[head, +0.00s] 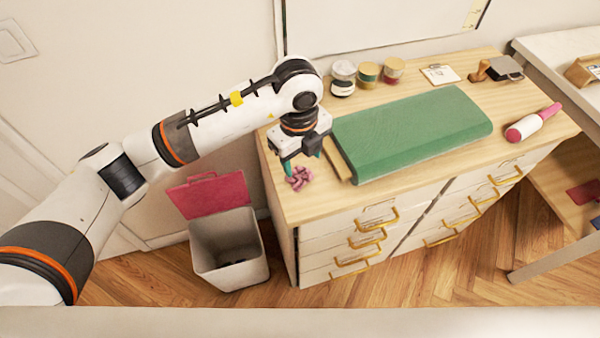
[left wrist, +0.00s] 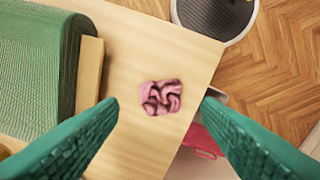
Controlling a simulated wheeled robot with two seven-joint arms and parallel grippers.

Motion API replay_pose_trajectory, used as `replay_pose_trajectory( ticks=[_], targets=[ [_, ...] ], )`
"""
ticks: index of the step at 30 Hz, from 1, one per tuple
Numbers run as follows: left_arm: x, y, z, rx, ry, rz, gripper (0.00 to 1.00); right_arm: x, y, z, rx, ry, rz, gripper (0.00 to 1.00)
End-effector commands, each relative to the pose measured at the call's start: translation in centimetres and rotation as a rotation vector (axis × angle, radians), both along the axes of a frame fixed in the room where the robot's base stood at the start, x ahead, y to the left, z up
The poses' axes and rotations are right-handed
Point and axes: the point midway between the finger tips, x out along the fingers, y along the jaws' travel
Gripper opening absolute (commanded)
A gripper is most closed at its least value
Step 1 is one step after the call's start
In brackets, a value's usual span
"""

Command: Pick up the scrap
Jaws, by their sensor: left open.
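The scrap (head: 299,178) is a small crumpled pink piece of cloth. It lies on the left end of the wooden cabinet top (head: 300,205), near its edge. My left gripper (head: 301,166) is above it, pointing down. In the left wrist view the scrap (left wrist: 161,97) lies between and beyond the two open green fingers (left wrist: 160,108), on the bare wood, and nothing is held. The right gripper is not in view.
A green fabric bolt (head: 410,132) lies right of the scrap, with a wooden strip (head: 337,160) beside it. Jars (head: 368,74) stand behind. An open bin (head: 230,262) with a red lid (head: 211,195) stands on the floor left of the cabinet.

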Motion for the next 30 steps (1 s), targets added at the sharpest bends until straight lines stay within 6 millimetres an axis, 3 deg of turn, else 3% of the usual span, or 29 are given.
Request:
replay_pose_trajectory(
  ticks=[10,18,26,30],
  targets=[
    [0.4,0.1,-3.2,-0.002,0.004,0.000,0.59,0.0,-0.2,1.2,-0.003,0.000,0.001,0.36],
    [1.0,0.4,-6.9,-0.002,0.003,-0.002,0.59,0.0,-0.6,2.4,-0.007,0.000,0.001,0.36],
    [1.1,0.4,-7.5,-0.004,-0.001,-0.002,0.59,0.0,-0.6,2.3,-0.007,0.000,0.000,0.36],
    [1.1,0.4,-7.4,-0.005,0.000,-0.002,0.41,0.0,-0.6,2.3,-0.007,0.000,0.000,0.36]
  ],
)
